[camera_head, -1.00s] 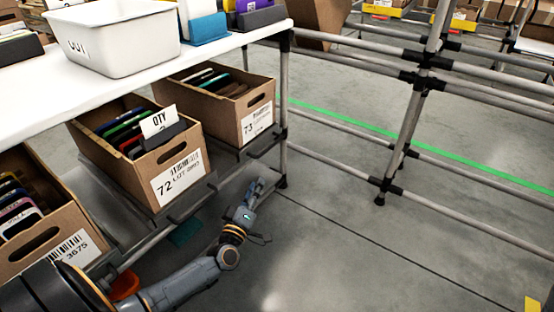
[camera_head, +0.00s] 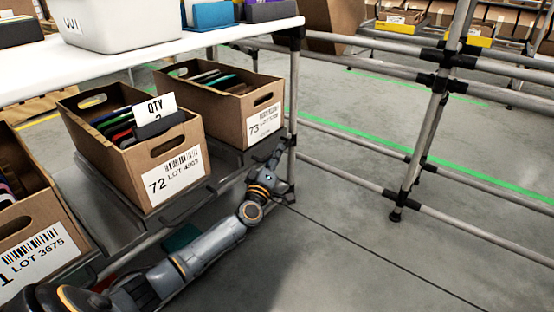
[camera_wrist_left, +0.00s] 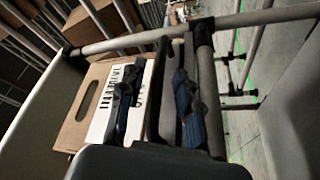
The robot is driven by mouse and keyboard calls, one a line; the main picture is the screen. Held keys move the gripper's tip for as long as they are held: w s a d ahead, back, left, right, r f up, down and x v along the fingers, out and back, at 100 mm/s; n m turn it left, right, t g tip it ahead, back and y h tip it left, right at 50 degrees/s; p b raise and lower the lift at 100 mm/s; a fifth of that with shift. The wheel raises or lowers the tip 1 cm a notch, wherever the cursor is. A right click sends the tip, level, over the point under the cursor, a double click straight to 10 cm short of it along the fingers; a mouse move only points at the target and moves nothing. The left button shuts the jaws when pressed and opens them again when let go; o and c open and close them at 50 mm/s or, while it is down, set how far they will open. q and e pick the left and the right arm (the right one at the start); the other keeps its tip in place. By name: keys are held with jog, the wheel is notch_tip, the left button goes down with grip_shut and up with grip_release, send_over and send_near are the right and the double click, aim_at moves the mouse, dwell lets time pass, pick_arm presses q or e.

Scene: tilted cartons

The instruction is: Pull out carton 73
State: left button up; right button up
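Carton 73 (camera_head: 232,114) is a brown open box with a white label and a handle slot, tilted on the lower shelf below the white tabletop. Dark and teal flat items stand in it. My left gripper (camera_head: 276,158) is just in front of the carton's lower right corner, near the shelf post. In the left wrist view, the two fingers (camera_wrist_left: 157,105) are apart, with a dark bar showing between them. The carton's labelled face (camera_wrist_left: 78,118) and slot show left of the fingers, and one finger overlaps the label. I cannot tell whether it touches. My right gripper is not in view.
Carton 72 (camera_head: 146,170) stands left of carton 73, with another carton (camera_head: 36,226) labelled LOT 3675 further left. A grey post (camera_head: 293,100) rises close to my gripper. The white tabletop (camera_head: 130,61) overhangs the cartons. Grey floor (camera_head: 360,260) in front is open.

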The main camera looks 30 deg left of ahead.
pick_arm(q)
jog(key=shift+x, duration=0.85)
jog(key=shift+c, duration=0.2)
grip_shut()
